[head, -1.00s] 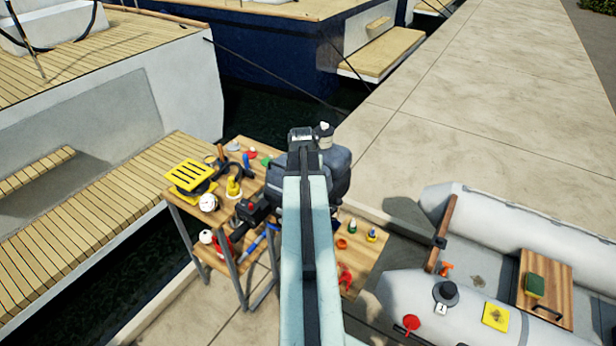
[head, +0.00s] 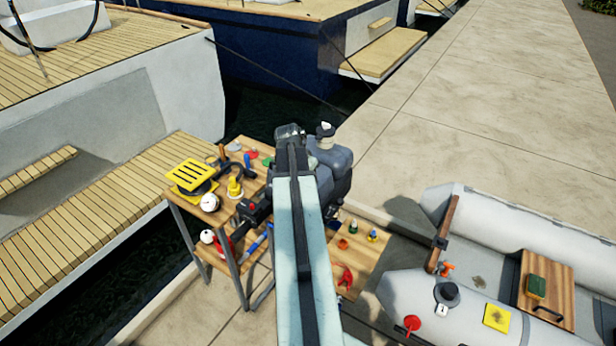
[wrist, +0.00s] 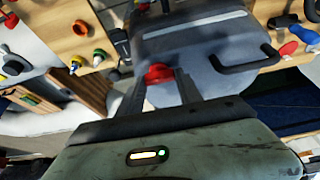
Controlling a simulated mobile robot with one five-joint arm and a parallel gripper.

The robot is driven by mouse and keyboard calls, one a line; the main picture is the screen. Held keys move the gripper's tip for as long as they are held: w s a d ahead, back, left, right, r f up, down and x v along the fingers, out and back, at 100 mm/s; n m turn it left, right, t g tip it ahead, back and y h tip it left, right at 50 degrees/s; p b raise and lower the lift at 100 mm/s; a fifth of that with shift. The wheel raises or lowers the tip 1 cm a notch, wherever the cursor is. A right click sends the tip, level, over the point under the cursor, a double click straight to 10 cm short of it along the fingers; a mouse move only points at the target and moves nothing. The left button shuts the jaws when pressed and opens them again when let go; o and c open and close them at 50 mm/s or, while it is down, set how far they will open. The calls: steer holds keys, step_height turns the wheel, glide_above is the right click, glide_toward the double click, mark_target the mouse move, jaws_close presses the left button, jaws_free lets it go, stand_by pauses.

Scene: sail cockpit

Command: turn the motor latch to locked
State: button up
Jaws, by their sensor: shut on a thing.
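The outboard motor is a dark grey block (head: 338,165) at the far end of the wooden bench in the head view, partly behind my arm. It also fills the upper middle of the wrist view (wrist: 205,55), with a pale stripe and a black bar handle. A red latch knob (wrist: 158,73) shows at the motor's near edge. My gripper (wrist: 160,82) has one finger on each side of the knob and is shut on it. My arm hides the gripper's fingers in the head view. The knob's exact angle and any lock marking cannot be made out.
The wooden bench (head: 355,262) holds several small tools and bottles close to my arm. A grey dinghy (head: 420,297) lies to the right. The concrete quay (head: 470,120) beyond is clear.

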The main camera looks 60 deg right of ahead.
steer(key=o, duration=1.4)
steer(key=p+v, duration=0.7)
steer(key=v, duration=0.1)
steer(key=shift+w+f, duration=0.1)
